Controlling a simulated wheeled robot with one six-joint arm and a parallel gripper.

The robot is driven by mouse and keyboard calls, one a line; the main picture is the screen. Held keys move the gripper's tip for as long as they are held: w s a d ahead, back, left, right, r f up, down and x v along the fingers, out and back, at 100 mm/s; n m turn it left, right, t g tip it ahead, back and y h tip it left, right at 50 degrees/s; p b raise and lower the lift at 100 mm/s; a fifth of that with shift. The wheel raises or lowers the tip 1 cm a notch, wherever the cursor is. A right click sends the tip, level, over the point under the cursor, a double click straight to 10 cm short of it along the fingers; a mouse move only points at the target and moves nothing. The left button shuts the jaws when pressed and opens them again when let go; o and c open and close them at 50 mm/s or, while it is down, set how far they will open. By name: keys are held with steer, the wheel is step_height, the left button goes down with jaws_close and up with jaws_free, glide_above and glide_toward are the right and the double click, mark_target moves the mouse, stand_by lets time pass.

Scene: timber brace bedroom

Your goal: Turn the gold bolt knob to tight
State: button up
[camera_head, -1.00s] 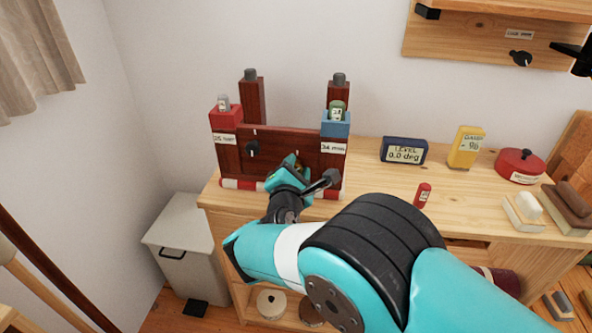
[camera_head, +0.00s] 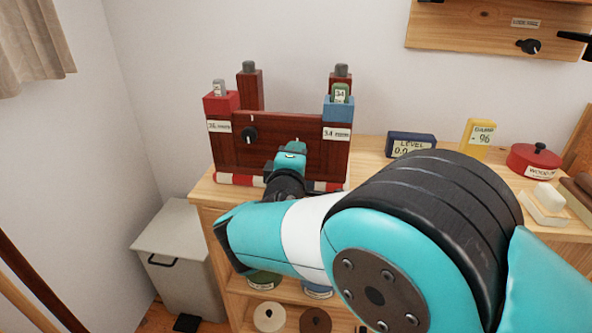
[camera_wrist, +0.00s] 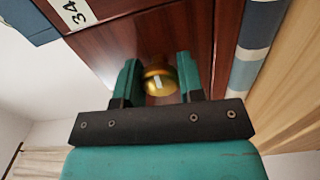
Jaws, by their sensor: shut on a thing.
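The gold bolt knob (camera_wrist: 159,81) shows in the wrist view, round and shiny with a pale mark on its face. It sits on the dark red wooden panel (camera_wrist: 185,25). My gripper (camera_wrist: 157,78) is shut on the gold knob, one teal finger on each side of it. In the head view my gripper (camera_head: 290,156) is at the right half of the panel (camera_head: 227,155), and it hides the knob there. A black knob (camera_head: 249,134) with a white mark is on the left half of the panel.
A red block (camera_head: 221,104) and a blue block (camera_head: 338,110) top the panel's ends. A level display (camera_head: 408,145), yellow gauge (camera_head: 478,134) and red lidded pot (camera_head: 534,158) stand on the bench to the right. A grey bin (camera_head: 180,250) stands at left.

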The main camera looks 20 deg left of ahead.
steer(key=m+b, duration=0.4)
steer(key=b, duration=0.1)
steer(key=shift+f+m, duration=0.3)
steer(key=m+b, duration=0.4)
steer(key=b, duration=0.1)
steer(key=shift+m, duration=0.3)
steer(key=m+b, duration=0.5)
steer(key=b, duration=0.1)
steer(key=shift+r+m+b, duration=0.2)
steer(key=shift+m+b, duration=1.2)
steer(key=shift+b, duration=0.15)
steer(key=o, duration=0.9)
steer(key=shift+r, duration=0.1)
